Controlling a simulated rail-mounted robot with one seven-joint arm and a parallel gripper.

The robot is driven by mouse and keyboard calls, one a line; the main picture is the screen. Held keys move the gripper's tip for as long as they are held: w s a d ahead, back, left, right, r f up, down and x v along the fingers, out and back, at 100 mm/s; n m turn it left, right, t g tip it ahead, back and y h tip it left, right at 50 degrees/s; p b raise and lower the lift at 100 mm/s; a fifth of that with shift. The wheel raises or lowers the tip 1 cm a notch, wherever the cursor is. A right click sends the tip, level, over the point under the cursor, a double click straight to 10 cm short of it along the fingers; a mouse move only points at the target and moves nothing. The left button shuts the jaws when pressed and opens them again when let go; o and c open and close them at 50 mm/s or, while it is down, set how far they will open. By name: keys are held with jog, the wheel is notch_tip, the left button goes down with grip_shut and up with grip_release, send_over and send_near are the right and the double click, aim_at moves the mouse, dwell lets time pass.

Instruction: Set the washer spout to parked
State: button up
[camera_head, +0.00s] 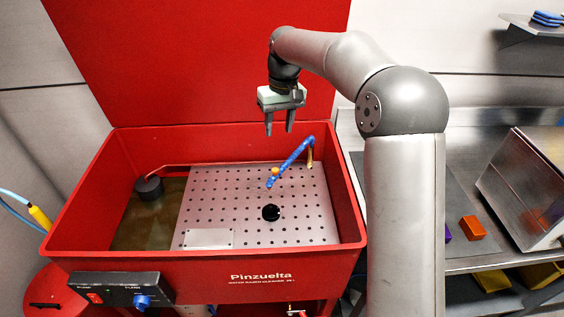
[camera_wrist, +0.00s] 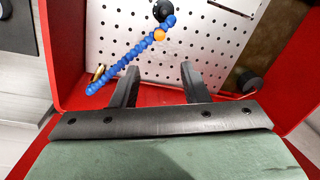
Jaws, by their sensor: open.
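The washer spout (camera_head: 291,160) is a blue segmented hose with an orange-yellow piece near its lower end. It rises from the drain area of the perforated plate to a brass fitting (camera_head: 310,156) by the back right of the red washer (camera_head: 360,215). In the wrist view the spout (camera_wrist: 122,62) slants from the brass fitting (camera_wrist: 99,73) at the left to near the dark drain hole. My gripper (camera_head: 279,131) is open and empty above the back of the basin. In the wrist view my gripper (camera_wrist: 158,75) has its fingers apart, with the spout beyond and to their left.
The perforated plate (camera_head: 215,190) has a round dark hole (camera_head: 271,213). A black float-like part (camera_head: 149,187) stands in murky liquid at the left. The red lid (camera_head: 200,60) stands open behind. A steel bench at the right holds an orange block (camera_head: 472,228).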

aim_at(276, 169)
jog(key=f, duration=0.4)
jog(key=f+p, duration=0.1)
jog(key=f, duration=0.4)
jog(key=a+f, duration=0.1)
jog(key=f, duration=0.3)
jog(key=shift+s+f, duration=0.25)
jog(key=shift+f, duration=0.05)
jog(key=shift+c, duration=0.3)
grip_shut()
